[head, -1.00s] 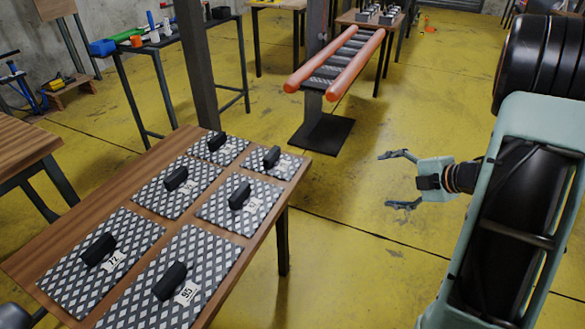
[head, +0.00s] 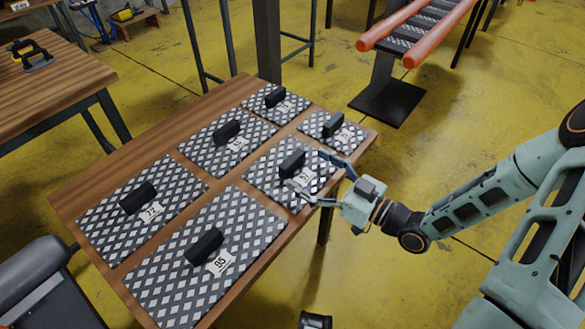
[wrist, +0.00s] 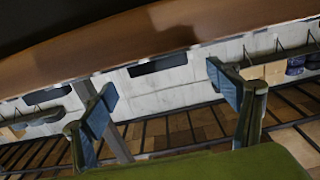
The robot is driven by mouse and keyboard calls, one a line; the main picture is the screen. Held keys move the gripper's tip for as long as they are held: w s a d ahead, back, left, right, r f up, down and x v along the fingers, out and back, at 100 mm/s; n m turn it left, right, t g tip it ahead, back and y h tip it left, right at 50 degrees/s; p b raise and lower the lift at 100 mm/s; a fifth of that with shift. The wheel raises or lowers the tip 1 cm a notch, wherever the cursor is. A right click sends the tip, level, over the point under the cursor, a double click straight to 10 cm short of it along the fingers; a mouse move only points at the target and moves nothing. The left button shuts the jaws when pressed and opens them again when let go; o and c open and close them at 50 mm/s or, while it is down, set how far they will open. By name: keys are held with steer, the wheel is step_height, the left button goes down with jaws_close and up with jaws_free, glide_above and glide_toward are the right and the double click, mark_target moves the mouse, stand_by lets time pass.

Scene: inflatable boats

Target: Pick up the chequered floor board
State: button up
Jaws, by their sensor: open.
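Several chequered floor boards lie flat on a wooden table in the head view, each with a black block handle and a white number label. The largest, labelled 95 (head: 170,284), is at the front; board 72 (head: 110,232) is left of it. A mid-sized board (head: 262,180) lies on the right side, with a smaller board (head: 202,150) to its left and two small boards (head: 256,114) (head: 313,126) at the far end. My gripper (head: 306,169) is open and empty at the mid-sized right board, fingers overlapping its handle in the picture; contact cannot be told. The wrist view (wrist: 160,98) shows both fingers apart, no board recognisable.
The table's bare wood (head: 85,200) shows at its left edge. Another wooden table (head: 60,80) with a black tool stands back left. A rack with orange tubes (head: 395,30) stands on a black-based post at the back right. Yellow floor is open around.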

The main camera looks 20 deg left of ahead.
mark_target(292, 158)
steer(key=shift+b+x, duration=0.45)
steer(key=shift+x, duration=2.35)
steer(key=shift+w, duration=0.1)
steer(key=shift+c, duration=0.6)
steer(key=shift+r, duration=0.1)
steer(key=c, duration=1.5)
steer(key=shift+o, duration=0.2)
